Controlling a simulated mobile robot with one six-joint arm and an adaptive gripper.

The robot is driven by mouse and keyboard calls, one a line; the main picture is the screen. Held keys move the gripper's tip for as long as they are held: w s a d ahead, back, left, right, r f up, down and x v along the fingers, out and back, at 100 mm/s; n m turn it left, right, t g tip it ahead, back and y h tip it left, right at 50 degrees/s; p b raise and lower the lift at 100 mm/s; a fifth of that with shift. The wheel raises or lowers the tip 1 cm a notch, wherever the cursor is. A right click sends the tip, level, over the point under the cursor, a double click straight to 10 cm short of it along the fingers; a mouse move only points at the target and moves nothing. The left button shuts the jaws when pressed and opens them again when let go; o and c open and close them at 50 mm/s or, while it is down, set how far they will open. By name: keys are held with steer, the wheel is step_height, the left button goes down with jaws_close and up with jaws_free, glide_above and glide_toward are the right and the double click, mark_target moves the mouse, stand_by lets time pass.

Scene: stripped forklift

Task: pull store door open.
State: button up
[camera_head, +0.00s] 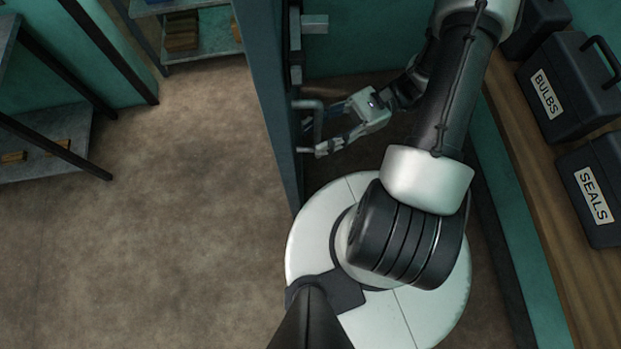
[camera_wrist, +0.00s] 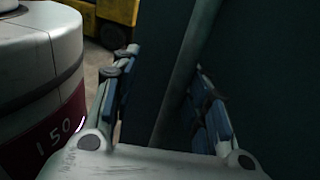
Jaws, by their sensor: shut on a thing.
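The store door (camera_head: 268,95) is a dark blue-grey slab, seen nearly edge-on left of my arm in the head view. Its metal pull handle (camera_head: 316,120) stands out from its right face. My gripper (camera_head: 322,128) is at that handle, shut on it. In the wrist view the handle shows as a grey bar (camera_wrist: 188,70) between the two fingers of my gripper (camera_wrist: 168,95). The dark door panel (camera_wrist: 265,60) fills the right of that view. Finger contact on the bar is partly hidden in shadow.
Metal latch hardware (camera_head: 312,24) sits on the door above the handle. A wooden bench (camera_head: 560,230) on the right holds black cases marked BULBS (camera_head: 570,85) and SEALS (camera_head: 598,190). Shelves (camera_head: 45,150) stand at left; open floor (camera_head: 170,210) lies between. A yellow vehicle (camera_wrist: 112,22) shows behind.

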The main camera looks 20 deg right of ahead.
steer(key=d, duration=1)
steer(key=shift+d+r, duration=0.4)
